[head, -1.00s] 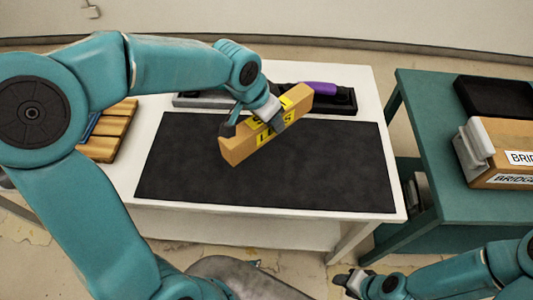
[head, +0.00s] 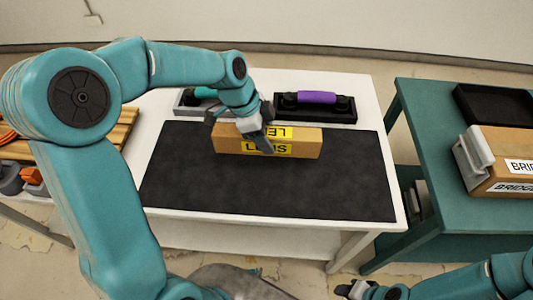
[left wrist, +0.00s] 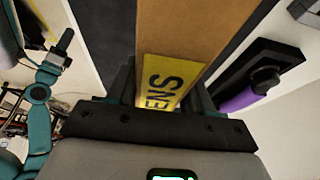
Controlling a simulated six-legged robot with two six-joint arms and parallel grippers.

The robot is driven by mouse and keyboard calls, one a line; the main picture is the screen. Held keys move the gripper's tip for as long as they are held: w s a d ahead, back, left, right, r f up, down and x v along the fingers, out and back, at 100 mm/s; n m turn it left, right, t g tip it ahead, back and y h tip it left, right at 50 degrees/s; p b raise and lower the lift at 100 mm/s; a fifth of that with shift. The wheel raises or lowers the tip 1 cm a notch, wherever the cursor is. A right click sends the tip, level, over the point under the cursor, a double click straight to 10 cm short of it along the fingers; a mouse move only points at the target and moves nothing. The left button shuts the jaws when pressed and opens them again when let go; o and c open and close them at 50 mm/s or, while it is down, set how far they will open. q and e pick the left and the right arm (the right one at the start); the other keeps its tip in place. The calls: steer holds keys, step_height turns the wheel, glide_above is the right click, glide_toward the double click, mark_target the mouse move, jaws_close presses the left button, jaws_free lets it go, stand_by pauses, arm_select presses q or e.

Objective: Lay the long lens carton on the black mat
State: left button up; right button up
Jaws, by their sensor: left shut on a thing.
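The long lens carton (head: 305,144) is a brown box with yellow "LENS" labels. It lies level, lengthwise across the picture, at the back part of the black mat (head: 270,190). My left gripper (head: 262,138) is shut on the carton near its middle. I cannot tell whether the carton's underside touches the mat. In the left wrist view the carton (left wrist: 195,30) runs away between the fingers of my left gripper (left wrist: 160,90). My right gripper (head: 350,287) is at the bottom edge of the head view, away from the mat, and its jaws are too small to read.
Behind the mat, a black tray holds a purple handset (head: 317,97), and a grey tray (head: 190,102) holds a teal one. A green table (head: 440,208) on the right bears a "BRIDGE" box (head: 500,150) and a black tray (head: 490,103). The mat's front is clear.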

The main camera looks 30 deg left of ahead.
arm_select(q)
step_height(320, 180, down, 7)
steer(key=shift+f, duration=0.2)
steer(key=shift+r, duration=0.1)
steer(key=o, duration=0.8)
steer(key=shift+f+b, duration=0.2)
steer(key=shift+b, duration=0.1)
steer(key=o, duration=0.4)
steer(key=shift+o, duration=0.2)
steer(key=shift+r, duration=0.1)
